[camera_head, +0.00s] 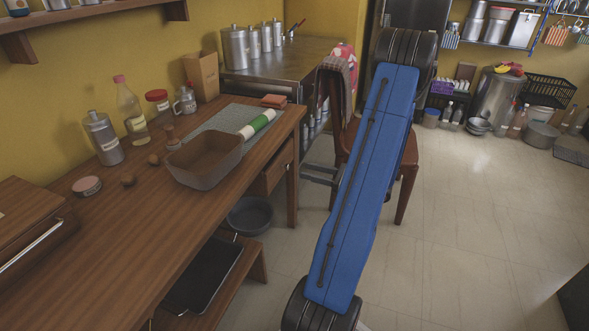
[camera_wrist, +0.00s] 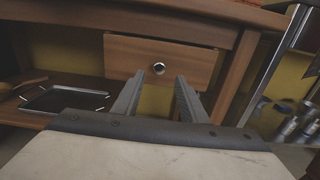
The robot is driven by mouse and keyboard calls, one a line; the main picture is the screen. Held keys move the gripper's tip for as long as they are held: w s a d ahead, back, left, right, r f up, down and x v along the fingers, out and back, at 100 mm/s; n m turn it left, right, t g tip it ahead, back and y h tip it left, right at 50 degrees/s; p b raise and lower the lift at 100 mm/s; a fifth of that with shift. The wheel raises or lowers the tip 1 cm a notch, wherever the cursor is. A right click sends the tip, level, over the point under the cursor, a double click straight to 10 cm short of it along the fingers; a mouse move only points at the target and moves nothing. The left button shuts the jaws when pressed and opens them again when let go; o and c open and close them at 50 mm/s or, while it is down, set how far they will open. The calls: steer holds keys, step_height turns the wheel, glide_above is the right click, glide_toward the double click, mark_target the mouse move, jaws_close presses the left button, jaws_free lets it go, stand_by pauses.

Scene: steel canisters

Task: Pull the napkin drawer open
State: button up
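The wooden drawer (camera_wrist: 125,58) sits under the table edge in the wrist view, its front facing me. It has one round metal knob (camera_wrist: 159,68) in the middle. My gripper (camera_wrist: 159,76) is open, with its two fingers apart on either side of the knob's line of sight. I cannot tell how far the fingertips are from the knob, and nothing is held. In the head view the drawer front (camera_head: 271,173) shows below the right end of the wooden table.
The wooden table (camera_head: 120,235) holds a grey-brown bin (camera_head: 205,160), bottles and jars. Below it are a dark tray (camera_head: 205,272) on a low shelf and a dark bowl (camera_head: 250,215). A wooden chair (camera_head: 407,180) stands behind my blue arm.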

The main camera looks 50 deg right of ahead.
steer(key=x, duration=0.6)
steer(key=shift+w+a, duration=0.15)
steer(key=shift+w, duration=0.2)
steer(key=shift+c, duration=0.3)
jaws_close()
